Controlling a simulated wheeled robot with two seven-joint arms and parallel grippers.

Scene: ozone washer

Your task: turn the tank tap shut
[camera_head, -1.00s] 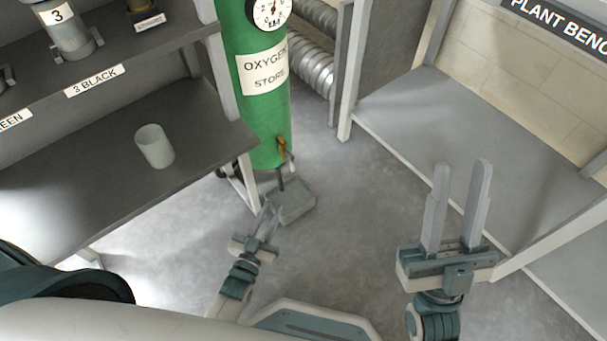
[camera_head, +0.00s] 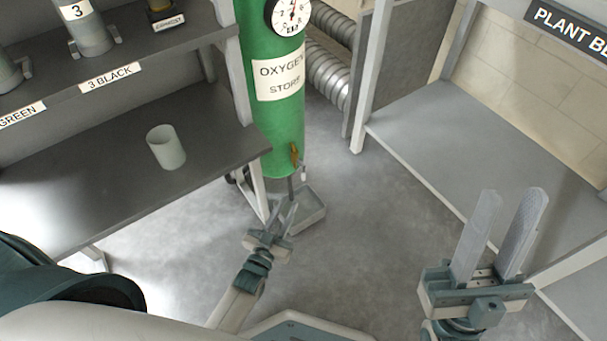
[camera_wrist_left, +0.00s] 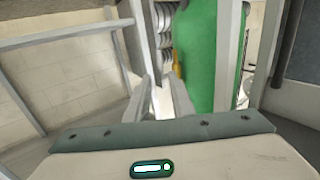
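The green oxygen tank (camera_head: 276,115) stands past the end of the dark shelf unit. Its small brass tap (camera_head: 294,154) sits low on the tank's front, with a thin dark piece hanging below. My left gripper (camera_head: 287,204) is below and just in front of the tap, apart from it, its fingers pointing up towards it. In the left wrist view my left gripper (camera_wrist_left: 160,80) is open and empty. The tap's brass (camera_wrist_left: 178,69) shows partly there, beyond the right finger, against the tank (camera_wrist_left: 200,60). My right gripper (camera_head: 513,195) is open and empty at the right.
A grey tray (camera_head: 309,213) lies on the floor under the tap, partly behind my left gripper. A pale cup (camera_head: 166,148) stands on the left shelf (camera_head: 100,185), whose leg (camera_head: 256,190) is close to my left gripper. The plant bench (camera_head: 450,150) is at the right. Floor between is clear.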

